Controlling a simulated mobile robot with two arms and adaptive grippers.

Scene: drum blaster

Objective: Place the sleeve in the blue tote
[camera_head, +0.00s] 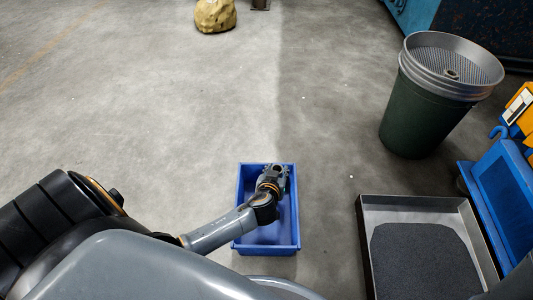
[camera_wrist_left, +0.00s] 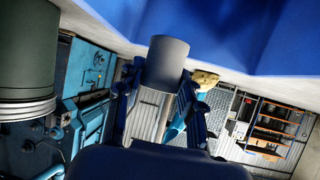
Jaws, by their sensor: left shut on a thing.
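The blue tote (camera_head: 294,233) stands on the floor at the lower middle of the head view. Blue surfaces fill the top of the left wrist view (camera_wrist_left: 215,25), close to the gripper. My left gripper (camera_head: 275,172) is over the far part of the tote, within its outline; its exact height against the rim is hard to tell. In the wrist view the left gripper (camera_wrist_left: 158,92) is shut on the grey cylindrical sleeve (camera_wrist_left: 167,58), which sits between its two fingers. In the head view the sleeve is hard to tell from the gripper. My right gripper is not in view.
A grey-rimmed tray (camera_head: 368,235) with dark granular material lies right of the tote. A dark green drum (camera_head: 415,115) with a sieve (camera_head: 455,62) on top stands farther back. Blue equipment (camera_head: 507,185) is at the right edge. A tan lump (camera_head: 215,15) lies far off. The floor left is clear.

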